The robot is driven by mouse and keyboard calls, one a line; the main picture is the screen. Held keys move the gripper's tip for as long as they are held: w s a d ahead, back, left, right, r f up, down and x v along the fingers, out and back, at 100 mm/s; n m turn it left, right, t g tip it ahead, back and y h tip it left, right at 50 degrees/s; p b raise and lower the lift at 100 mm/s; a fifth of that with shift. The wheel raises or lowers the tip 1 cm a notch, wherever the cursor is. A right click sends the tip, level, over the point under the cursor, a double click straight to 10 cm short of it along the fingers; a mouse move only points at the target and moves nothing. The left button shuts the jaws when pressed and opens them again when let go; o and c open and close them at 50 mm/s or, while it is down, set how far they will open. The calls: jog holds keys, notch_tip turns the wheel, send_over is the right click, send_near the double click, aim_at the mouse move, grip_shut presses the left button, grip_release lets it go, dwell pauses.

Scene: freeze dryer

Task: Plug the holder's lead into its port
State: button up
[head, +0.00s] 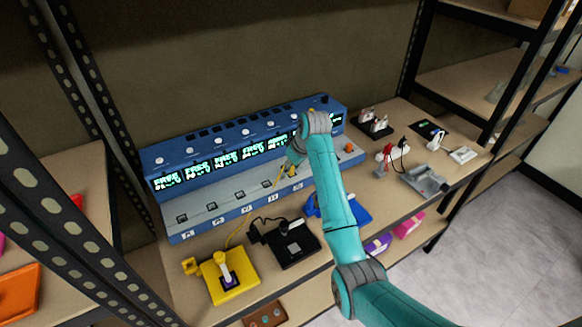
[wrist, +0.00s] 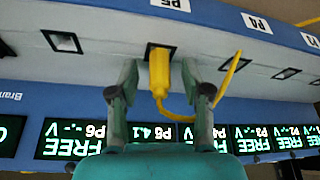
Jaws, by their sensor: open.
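The yellow holder (head: 229,277) sits at the front left of the bench with an upright light-coloured item in it. A thin yellow lead (head: 238,232) runs from it towards the blue unit (head: 180,222). In the wrist view the yellow plug (wrist: 159,72) sits at a dark port opening under the label P5 (wrist: 170,4), its tip apparently inside; depth is hard to tell. The lead (wrist: 233,70) loops off to the right. My gripper (wrist: 161,88) is open, one finger on each side of the plug with gaps. In the head view my gripper (head: 291,157) is partly hidden by my arm.
A black holder (head: 293,245) with a black lead and a blue holder (head: 358,211) stand on the bench front. A grey holder (head: 426,181) and several small devices stand at right. Neighbouring ports (wrist: 62,41) look empty. Shelf posts (head: 72,220) rise at left.

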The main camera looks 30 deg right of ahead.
jog(key=v, duration=1.2)
jog(key=shift+s, duration=0.15)
